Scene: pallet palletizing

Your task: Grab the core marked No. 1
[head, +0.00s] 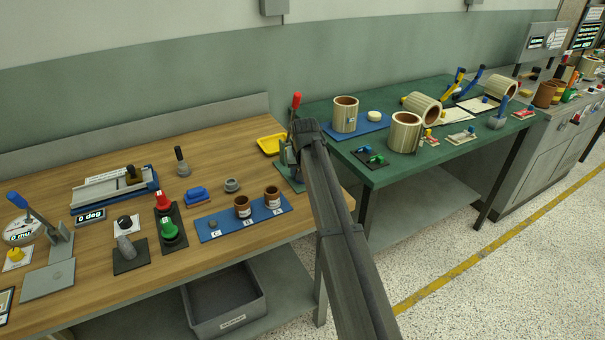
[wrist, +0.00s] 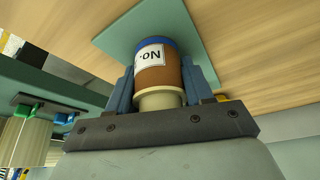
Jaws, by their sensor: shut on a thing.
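In the wrist view my gripper (wrist: 161,72) is shut on a brown core (wrist: 155,77) with a blue band at its far end and a pale collar near the palm. Its white label reads "No."; the number is out of sight. Beyond the core is a green plate (wrist: 118,40) on the wooden table; I cannot tell whether they touch. In the head view my arm reaches over the wooden bench's right end, and the gripper and held core cannot be made out. Two other brown cores, one (head: 242,207) and another (head: 272,197), stand on a blue lettered strip (head: 210,235).
A red-handled clamp (head: 296,101) on a green base plate (head: 291,186) stands beside my arm. A yellow tray (head: 270,145) is behind it. Knobs, gauges and a lever press (head: 60,245) fill the left bench. The green table (head: 380,178) at right holds large pale rolls (head: 403,136).

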